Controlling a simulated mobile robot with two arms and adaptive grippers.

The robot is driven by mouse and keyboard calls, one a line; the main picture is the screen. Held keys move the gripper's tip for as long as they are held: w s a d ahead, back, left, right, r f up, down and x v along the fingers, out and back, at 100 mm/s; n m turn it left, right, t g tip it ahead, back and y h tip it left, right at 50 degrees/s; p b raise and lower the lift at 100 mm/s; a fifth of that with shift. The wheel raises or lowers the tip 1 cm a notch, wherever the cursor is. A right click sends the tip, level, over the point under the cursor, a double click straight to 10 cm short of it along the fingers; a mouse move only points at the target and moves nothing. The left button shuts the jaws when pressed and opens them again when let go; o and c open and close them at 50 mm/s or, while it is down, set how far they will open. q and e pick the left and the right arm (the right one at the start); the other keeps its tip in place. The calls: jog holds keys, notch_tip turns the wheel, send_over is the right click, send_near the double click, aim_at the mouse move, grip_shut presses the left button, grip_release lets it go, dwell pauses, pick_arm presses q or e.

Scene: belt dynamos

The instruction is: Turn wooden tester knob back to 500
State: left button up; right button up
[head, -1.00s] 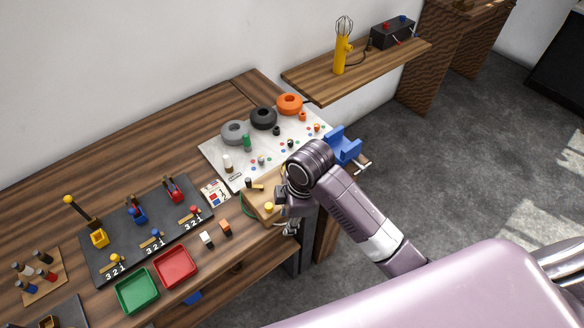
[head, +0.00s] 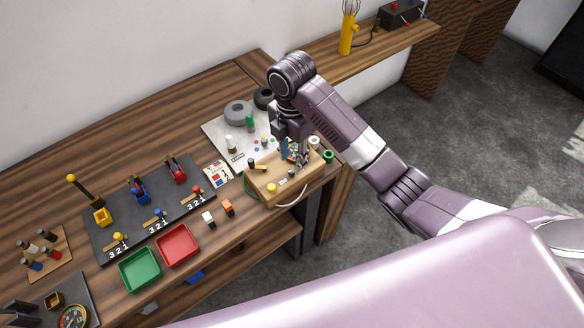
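The wooden tester (head: 262,190) is a light wood box near the front right edge of the workbench. A yellow button-like part (head: 271,188) and a small pale label (head: 283,182) show on it, with a dark peg-like part (head: 251,163) at its left back. The label's number is too small to read surely. My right gripper (head: 300,166) points down over the right half of the tester. It hides that part of the top, so I cannot tell whether it touches a knob or how far its fingers are apart. My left gripper is not in view.
A pale board (head: 212,128) with grey and black rings lies behind the tester. A black lever panel (head: 103,205), green tray (head: 139,269), red tray (head: 190,244) and small blocks (head: 208,218) are to the left. A pale cable (head: 297,197) hangs at the tester's front.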

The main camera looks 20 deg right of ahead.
aim_at(292, 171)
notch_tip(292, 171, down, 4)
jog(key=shift+p, duration=0.7)
jog(key=shift+f, duration=0.6)
grip_shut()
